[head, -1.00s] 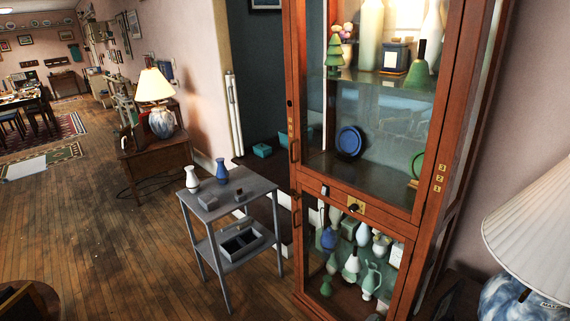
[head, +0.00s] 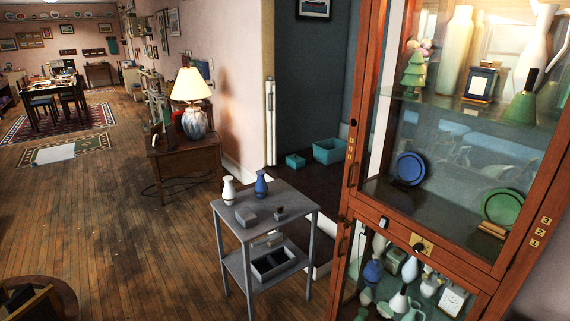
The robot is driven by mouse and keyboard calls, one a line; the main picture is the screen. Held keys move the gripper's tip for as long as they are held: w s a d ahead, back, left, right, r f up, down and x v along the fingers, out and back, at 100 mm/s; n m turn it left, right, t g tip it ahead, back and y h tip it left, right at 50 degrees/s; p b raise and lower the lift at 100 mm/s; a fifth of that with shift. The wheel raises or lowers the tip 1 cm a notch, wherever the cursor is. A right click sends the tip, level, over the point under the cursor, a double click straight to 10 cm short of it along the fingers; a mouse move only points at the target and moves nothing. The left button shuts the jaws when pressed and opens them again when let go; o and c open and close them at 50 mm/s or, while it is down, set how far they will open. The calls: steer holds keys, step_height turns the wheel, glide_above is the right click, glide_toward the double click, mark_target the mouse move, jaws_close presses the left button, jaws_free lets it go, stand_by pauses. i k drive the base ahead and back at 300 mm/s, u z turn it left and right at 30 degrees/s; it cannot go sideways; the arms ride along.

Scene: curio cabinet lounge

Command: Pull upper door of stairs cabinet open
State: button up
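The tall wooden cabinet with glass doors fills the right side of the head view. Its upper door (head: 364,120) looks shut, with a dark pull handle (head: 350,173) on its left edge. Behind its glass are a blue plate (head: 410,168), a green plate (head: 502,208), a small green tree (head: 413,72) and pale vases. Below it, the lower door (head: 343,268) has its own pull (head: 342,241) at the left. A brass plate with a dark knob (head: 422,246) sits on the rail between. My gripper is not in view.
A grey side table (head: 290,196) with two small vases and boxes stands just left of the cabinet. A wooden desk (head: 185,165) with a lit lamp is farther back. Teal boxes (head: 328,151) lie in the dark recess. Wooden floor at left is open.

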mark_target(558, 144)
steer(key=u, duration=0.35)
steer(key=i, duration=1)
steer(key=z, duration=0.4)
steer(key=i, duration=0.6)
steer(key=z, duration=0.65)
